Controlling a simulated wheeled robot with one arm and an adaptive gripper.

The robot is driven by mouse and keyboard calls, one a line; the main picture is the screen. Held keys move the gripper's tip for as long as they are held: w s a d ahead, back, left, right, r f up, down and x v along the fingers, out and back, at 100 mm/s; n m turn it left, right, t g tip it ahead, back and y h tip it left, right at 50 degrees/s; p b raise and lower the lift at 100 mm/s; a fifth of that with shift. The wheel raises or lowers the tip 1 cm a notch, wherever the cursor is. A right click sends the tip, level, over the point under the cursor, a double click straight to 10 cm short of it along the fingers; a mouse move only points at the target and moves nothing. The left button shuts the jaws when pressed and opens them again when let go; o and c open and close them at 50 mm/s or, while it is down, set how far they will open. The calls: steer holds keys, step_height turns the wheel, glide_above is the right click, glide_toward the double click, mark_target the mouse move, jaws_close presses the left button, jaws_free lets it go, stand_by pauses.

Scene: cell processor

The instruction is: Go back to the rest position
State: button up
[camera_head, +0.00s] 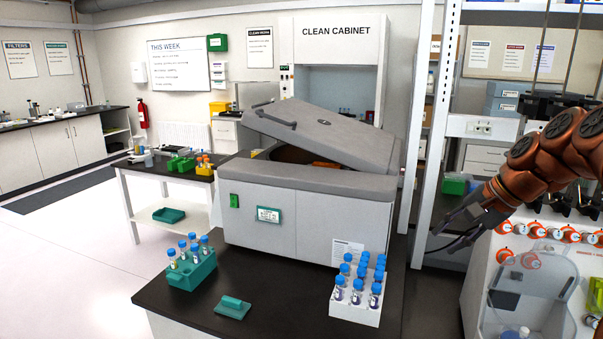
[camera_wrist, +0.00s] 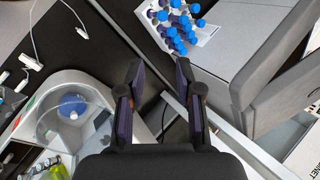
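My gripper (camera_head: 452,230) is at the right in the head view, in the air to the right of the black-topped bench (camera_head: 265,313). In the wrist view my gripper (camera_wrist: 160,72) has its two dark fingers apart, with nothing between them. The grey cell processor (camera_head: 308,222) stands on the bench, its lid (camera_head: 325,130) raised and tilted. It is apart from my gripper. Its grey body and lid also show at the right of the wrist view (camera_wrist: 275,70).
A white rack (camera_head: 354,311) of blue-capped tubes and a teal rack (camera_head: 190,275) with several tubes stand on the bench, near a small teal item (camera_head: 233,307). A white shelf post (camera_head: 434,130) stands close to my arm. A clear-covered machine (camera_head: 530,290) is below it.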

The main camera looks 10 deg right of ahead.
steer(key=s+a+f+n+g+h, duration=0.1)
steer(key=s+a+f+n+g, duration=0.2)
steer(key=s+a, duration=0.45)
steer(key=s+a+f+n+g, duration=0.1)
steer(key=s+a+f+n, duration=0.35)
steer(key=a, duration=0.55)
steer(key=s+a+f+n+g+h, duration=0.1)
steer(key=s+f+n, duration=0.1)
steer(key=s+f, duration=0.3)
steer(key=s+a+f+n+g+h, duration=0.1)
steer(key=s+f, duration=0.4)
steer(key=s, duration=0.7)
steer(key=shift+a+f+n+g+h, duration=0.25)
steer(key=shift+f+n+g+h, duration=0.15)
steer(key=shift+n+h, duration=0.3)
steer(key=shift+s+d+r, duration=0.1)
